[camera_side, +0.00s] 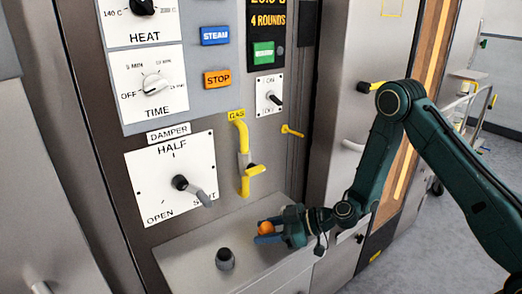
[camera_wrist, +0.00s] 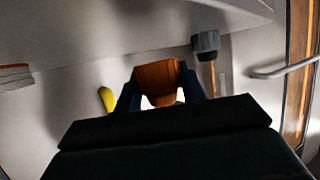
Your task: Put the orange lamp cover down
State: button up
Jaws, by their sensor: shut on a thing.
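The orange lamp cover (camera_side: 266,228) is a small rounded piece between the blue fingers of my gripper (camera_side: 263,231). My gripper is shut on it, over the right part of the grey metal ledge (camera_side: 195,262). I cannot tell whether the cover touches the ledge. In the wrist view the cover (camera_wrist: 158,76) looks like a hollow orange cup, with one finger of my gripper (camera_wrist: 160,82) on each side. The fingers hide its sides.
A dark round post (camera_side: 225,259) stands on the ledge, left of my gripper. Above are the damper lever (camera_side: 190,188) and yellow gas valve (camera_side: 246,160). A small yellow key-like handle (camera_side: 292,131) sticks out at right. The ledge between post and gripper looks clear.

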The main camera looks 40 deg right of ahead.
jog(key=shift+f, duration=1.2)
jog(key=o, duration=0.9)
jog(key=shift+f, duration=0.1)
jog(key=shift+o, duration=0.2)
jog(key=v, duration=1.2)
jog(key=shift+a+r, duration=0.1)
jog(key=shift+r, duration=0.2)
